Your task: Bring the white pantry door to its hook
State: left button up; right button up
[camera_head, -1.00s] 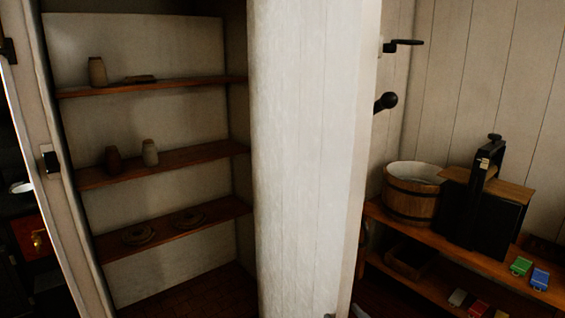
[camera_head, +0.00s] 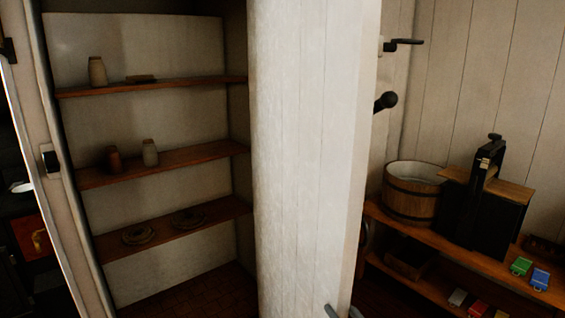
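The white pantry door (camera_head: 300,150) stands swung open in the middle of the view, its free edge towards the right. A black round knob (camera_head: 386,102) sticks out beyond that edge. Above it is a dark hook-like fitting (camera_head: 404,43) on a pale mount; I cannot tell for certain that it is the hook. My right gripper (camera_head: 343,312) shows only as two grey fingertips at the bottom border, apart, one on each side of the door's lower free edge. Contact with the door cannot be made out. My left gripper is not in view.
The open pantry has wooden shelves (camera_head: 170,160) with small jars and dishes. Right of the door, a wooden bench (camera_head: 465,245) bears a wooden bucket (camera_head: 413,194), a black press-like device (camera_head: 484,212) and coloured blocks (camera_head: 540,277). The pantry floor (camera_head: 190,291) is clear.

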jog(key=shift+s+a, duration=0.2)
jog(key=shift+a, duration=0.35)
jog(key=s+a, duration=0.1)
jog(key=a, duration=0.2)
jog(key=a+m+h, duration=0.1)
jog(key=a, duration=0.2)
jog(key=s+a+h, duration=0.1)
jog(key=a, duration=0.3)
jog(key=shift+s+t, duration=0.35)
jog(key=shift+t, duration=0.05)
jog(key=shift+d, duration=0.1)
